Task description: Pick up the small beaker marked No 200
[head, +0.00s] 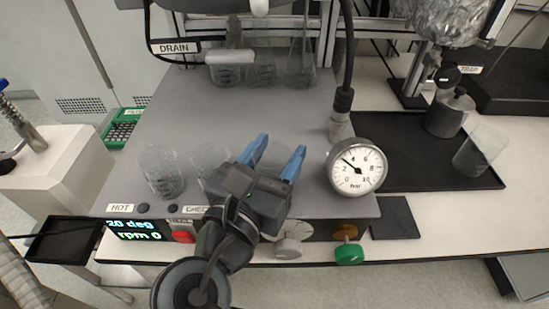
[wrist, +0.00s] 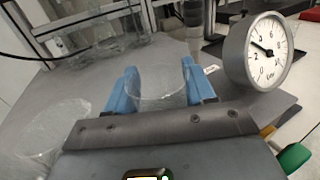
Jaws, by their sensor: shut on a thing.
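My gripper (head: 277,150) has two blue fingers, and it is over the front part of the grey plate in the head view. In the wrist view the fingers (wrist: 158,88) are on either side of a clear glass beaker (wrist: 160,92) and shut on it. The held beaker also shows faintly between the fingers in the head view (head: 273,158). Its marking cannot be read, and its lower part is hidden by the gripper body. I cannot tell whether its base touches the plate.
Another clear beaker (head: 162,172) stands to the left, with a further one (head: 213,162) partly behind my gripper. A pressure gauge (head: 356,167) is close on the right. The plate's middle (head: 215,115) is clear.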

